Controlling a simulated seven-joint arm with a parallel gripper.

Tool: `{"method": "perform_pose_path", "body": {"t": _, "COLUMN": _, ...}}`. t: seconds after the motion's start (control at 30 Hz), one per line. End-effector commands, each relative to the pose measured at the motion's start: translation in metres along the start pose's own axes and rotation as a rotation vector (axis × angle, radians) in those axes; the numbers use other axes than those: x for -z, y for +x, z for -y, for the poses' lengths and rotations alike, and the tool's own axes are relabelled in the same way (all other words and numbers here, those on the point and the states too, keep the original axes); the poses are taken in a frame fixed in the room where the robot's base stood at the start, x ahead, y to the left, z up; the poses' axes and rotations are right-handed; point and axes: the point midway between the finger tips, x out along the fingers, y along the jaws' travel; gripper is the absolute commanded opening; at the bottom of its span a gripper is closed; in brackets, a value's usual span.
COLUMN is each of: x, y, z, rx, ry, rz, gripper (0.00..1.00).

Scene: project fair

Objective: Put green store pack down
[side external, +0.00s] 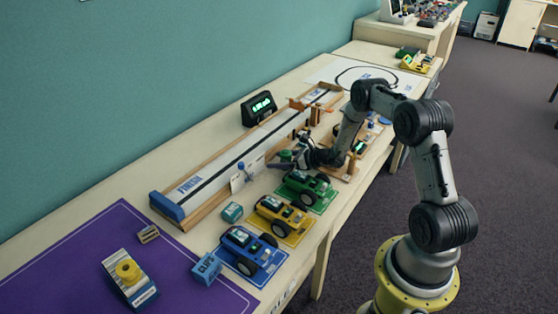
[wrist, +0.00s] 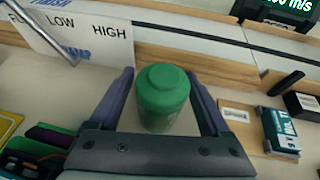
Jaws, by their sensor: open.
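The green store pack (wrist: 164,97) is a green, rounded canister with a stepped cap. In the wrist view it stands upright on the pale table between my gripper's (wrist: 161,78) two spread fingers, with a visible gap at each side. My gripper is open and does not clasp it. In the side external view, the green pack (side external: 286,155) shows small beside my gripper (side external: 298,154), low over the table behind the green car.
A green car (side external: 304,187), a yellow car (side external: 280,217) and a blue car (side external: 245,250) sit on mats along the front. A long wooden track (side external: 240,157) and a black display (side external: 258,108) lie behind. A low-high card (wrist: 75,38) stands left of the fingers.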

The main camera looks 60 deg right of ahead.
Motion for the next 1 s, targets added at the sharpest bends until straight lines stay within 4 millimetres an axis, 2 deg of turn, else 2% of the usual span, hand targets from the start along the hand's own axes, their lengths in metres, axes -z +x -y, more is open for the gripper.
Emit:
{"method": "perform_pose_path", "body": {"t": 0.17, "x": -0.003, "y": -0.009, "z": 0.001, "rx": 0.002, "ry": 0.000, "rz": 0.000, "gripper": 0.81}}
{"method": "perform_pose_path", "body": {"t": 0.27, "x": -0.003, "y": -0.024, "z": 0.002, "rx": 0.004, "ry": 0.001, "rz": 0.000, "gripper": 0.81}}
{"method": "perform_pose_path", "body": {"t": 0.5, "x": -0.003, "y": -0.075, "z": 0.002, "rx": 0.004, "ry": 0.001, "rz": 0.000, "gripper": 0.81}}
{"method": "perform_pose_path", "body": {"t": 0.7, "x": -0.003, "y": -0.107, "z": 0.001, "rx": 0.003, "ry": 0.001, "rz": 0.000, "gripper": 0.81}}
{"method": "perform_pose_path", "body": {"t": 0.87, "x": -0.004, "y": -0.119, "z": 0.000, "rx": -0.001, "ry": -0.003, "rz": 0.000, "gripper": 0.81}}
{"method": "perform_pose_path", "body": {"t": 0.97, "x": -0.017, "y": -0.120, "z": -0.009, "rx": -0.036, "ry": -0.045, "rz": 0.002, "gripper": 0.81}}
{"method": "perform_pose_path", "body": {"t": 1.0, "x": -0.027, "y": -0.119, "z": -0.016, "rx": -0.065, "ry": -0.081, "rz": 0.002, "gripper": 0.81}}
